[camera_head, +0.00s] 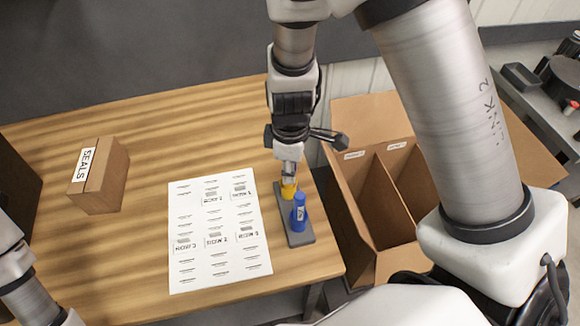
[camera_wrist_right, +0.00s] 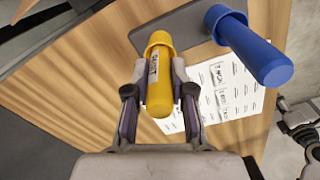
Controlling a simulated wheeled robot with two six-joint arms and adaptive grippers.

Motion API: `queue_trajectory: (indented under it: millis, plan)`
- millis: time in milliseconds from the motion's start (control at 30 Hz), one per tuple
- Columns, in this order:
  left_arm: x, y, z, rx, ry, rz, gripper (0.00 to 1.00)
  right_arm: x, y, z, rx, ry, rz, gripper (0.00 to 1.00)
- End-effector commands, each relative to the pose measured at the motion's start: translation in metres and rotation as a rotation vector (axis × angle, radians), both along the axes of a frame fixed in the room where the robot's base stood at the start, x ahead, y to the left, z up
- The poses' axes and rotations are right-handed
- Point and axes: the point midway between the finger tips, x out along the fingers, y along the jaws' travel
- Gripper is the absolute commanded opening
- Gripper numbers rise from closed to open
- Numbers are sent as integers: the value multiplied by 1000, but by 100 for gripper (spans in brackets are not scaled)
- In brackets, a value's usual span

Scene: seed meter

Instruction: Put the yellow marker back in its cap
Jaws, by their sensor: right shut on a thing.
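The yellow marker (camera_wrist_right: 159,88) is between the fingers of my right gripper (camera_wrist_right: 158,98), which is shut on it. The marker's end meets the yellow cap (camera_wrist_right: 158,41), which stands at one end of a dark grey holder (camera_head: 299,238). In the head view the yellow cap (camera_head: 288,191) shows just below my right gripper (camera_head: 289,172). I cannot tell how deep the marker sits in the cap. My left arm comes in at the lower left of the head view. Part of what looks like my left gripper (camera_wrist_right: 298,122) shows at the right of the right wrist view.
A blue marker (camera_head: 299,211) stands upright in the holder beside the yellow cap. A printed label sheet (camera_head: 218,230) lies left of the holder. A SEALS box (camera_head: 105,180) is farther left on the wooden table (camera_head: 140,250). An open divided cardboard box (camera_head: 375,200) is at right.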

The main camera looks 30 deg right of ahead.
Motion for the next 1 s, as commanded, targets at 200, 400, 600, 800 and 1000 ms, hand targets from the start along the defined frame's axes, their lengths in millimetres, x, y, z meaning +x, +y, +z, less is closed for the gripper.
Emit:
queue_trajectory:
  millis: [200,400,600,800,1000]
  plan:
    - [0,0,0,0,0,0,55,0,0,0,0,0,0,51]
    - [0,0,0,0,0,0,55,0,0,0,0,0,0,52]
    - [0,0,0,0,0,0,55,1,0,8,2,-1,-1,52]
    - [0,0,0,0,0,0,55,1,1,52,2,-8,0,52]
    - [0,0,0,0,0,0,55,0,1,100,1,-6,0,52]
